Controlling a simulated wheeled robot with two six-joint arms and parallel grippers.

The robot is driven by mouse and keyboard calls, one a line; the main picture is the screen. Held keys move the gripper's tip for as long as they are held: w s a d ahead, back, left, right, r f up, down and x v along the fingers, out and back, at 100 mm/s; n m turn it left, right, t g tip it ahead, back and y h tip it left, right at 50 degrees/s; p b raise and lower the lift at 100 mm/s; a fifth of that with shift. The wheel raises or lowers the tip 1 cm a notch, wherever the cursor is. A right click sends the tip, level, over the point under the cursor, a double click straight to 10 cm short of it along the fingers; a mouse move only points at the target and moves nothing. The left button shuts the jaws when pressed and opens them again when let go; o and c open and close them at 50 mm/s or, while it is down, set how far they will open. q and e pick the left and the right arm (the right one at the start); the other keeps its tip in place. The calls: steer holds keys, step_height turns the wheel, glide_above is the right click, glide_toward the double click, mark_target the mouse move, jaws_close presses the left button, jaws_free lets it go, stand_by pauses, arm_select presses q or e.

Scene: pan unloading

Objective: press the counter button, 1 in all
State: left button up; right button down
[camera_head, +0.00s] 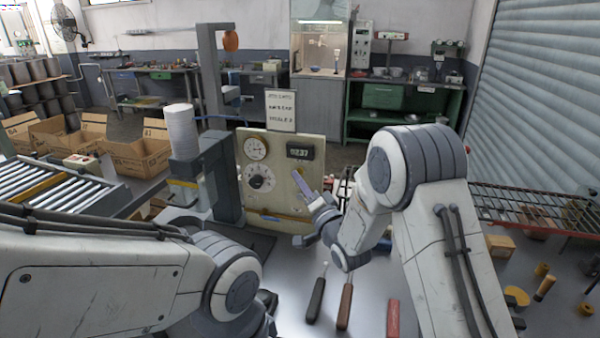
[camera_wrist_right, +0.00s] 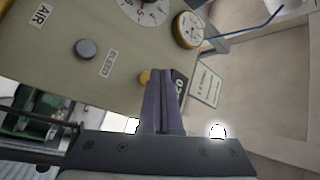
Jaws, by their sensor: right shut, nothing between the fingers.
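An upright beige panel (camera_head: 285,204) carries a dark counter (camera_head: 300,151) with white digits near its top right; the digits look like 0237. My right gripper (camera_head: 298,177) is shut and empty, its fingertips in front of the panel just below the counter. In the right wrist view the shut fingers (camera_wrist_right: 155,84) partly cover a small yellow button (camera_wrist_right: 144,77) and the edge of the counter (camera_wrist_right: 180,85). I cannot tell whether the fingertips touch the button. My left arm is at the lower left; its gripper is out of view.
The panel also holds a gauge (camera_head: 256,148), a dial (camera_head: 260,178) and a grey knob (camera_wrist_right: 86,48). A sign (camera_head: 281,110) stands above it. Tools with dark (camera_head: 316,300), brown (camera_head: 344,306) and red (camera_head: 393,318) handles lie on the table in front. A roller conveyor (camera_head: 55,190) is at left.

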steer(key=shift+w, duration=0.2)
steer(key=shift+w+d+b, duration=0.1)
steer(key=shift+w+b, duration=0.15)
steer(key=shift+b, duration=0.05)
steer(key=shift+w+d, duration=0.15)
steer(key=shift+w, duration=0.3)
stand_by(0.5)
steer(key=shift+s, duration=0.1)
steer(key=shift+s+a+b, duration=0.25)
steer(key=shift+s+b, duration=0.2)
steer(key=shift+s, duration=0.35)
steer(key=shift+s+a+b, duration=0.25)
steer(key=shift+s, duration=0.55)
steer(key=shift+s+a+b, duration=0.25)
steer(key=shift+s+a, duration=0.05)
steer(key=shift+s, duration=0.45)
steer(key=shift+s+a+b, duration=0.25)
steer(key=shift+s, duration=0.55)
